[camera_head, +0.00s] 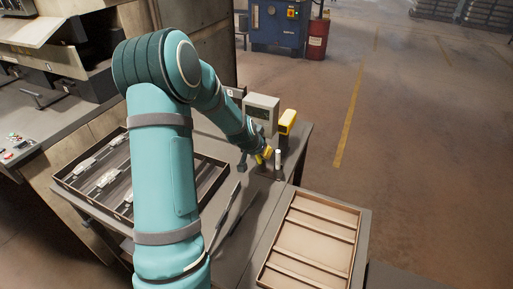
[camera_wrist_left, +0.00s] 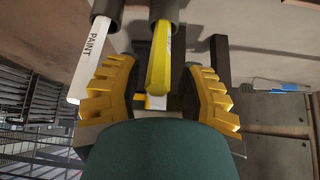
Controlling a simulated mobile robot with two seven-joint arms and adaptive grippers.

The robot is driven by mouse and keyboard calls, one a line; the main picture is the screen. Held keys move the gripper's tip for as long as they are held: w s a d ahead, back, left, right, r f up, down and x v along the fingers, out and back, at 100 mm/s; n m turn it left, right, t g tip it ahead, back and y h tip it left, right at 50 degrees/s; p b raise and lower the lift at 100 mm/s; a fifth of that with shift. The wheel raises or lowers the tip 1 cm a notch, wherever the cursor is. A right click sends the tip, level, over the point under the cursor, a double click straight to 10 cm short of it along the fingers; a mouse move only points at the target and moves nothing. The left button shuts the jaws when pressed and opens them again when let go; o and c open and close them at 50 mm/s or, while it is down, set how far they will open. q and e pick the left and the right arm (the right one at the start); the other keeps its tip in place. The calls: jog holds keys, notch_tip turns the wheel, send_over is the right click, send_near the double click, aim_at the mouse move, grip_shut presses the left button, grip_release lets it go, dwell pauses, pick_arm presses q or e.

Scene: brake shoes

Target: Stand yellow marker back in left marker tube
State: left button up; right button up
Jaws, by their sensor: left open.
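The yellow marker (camera_wrist_left: 158,62) shows in the left wrist view with its far end inside a dark marker tube (camera_wrist_left: 164,9). My left gripper (camera_wrist_left: 162,82) is open, with one yellow-padded finger on each side of the yellow marker and visible gaps between. A white marker (camera_wrist_left: 90,55) labelled PAINT stands in the neighbouring tube (camera_wrist_left: 107,9), beside one finger. In the head view my left gripper (camera_head: 265,155) is at the bench's far end, just left of the white marker (camera_head: 278,158). The yellow marker is hard to tell from the yellow fingers there. My right gripper is not in view.
A grey-green box (camera_head: 261,108) and a yellow device (camera_head: 287,121) stand behind the markers. A divided tray (camera_head: 72,176) with metal parts lies left of my arm. An empty-looking wooden tray (camera_head: 314,242) lies at the front right. Open floor lies beyond the bench's right edge.

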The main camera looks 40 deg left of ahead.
pick_arm(q)
jog(key=v, duration=1.2)
jog(key=shift+w, duration=0.1)
dwell(0.7)
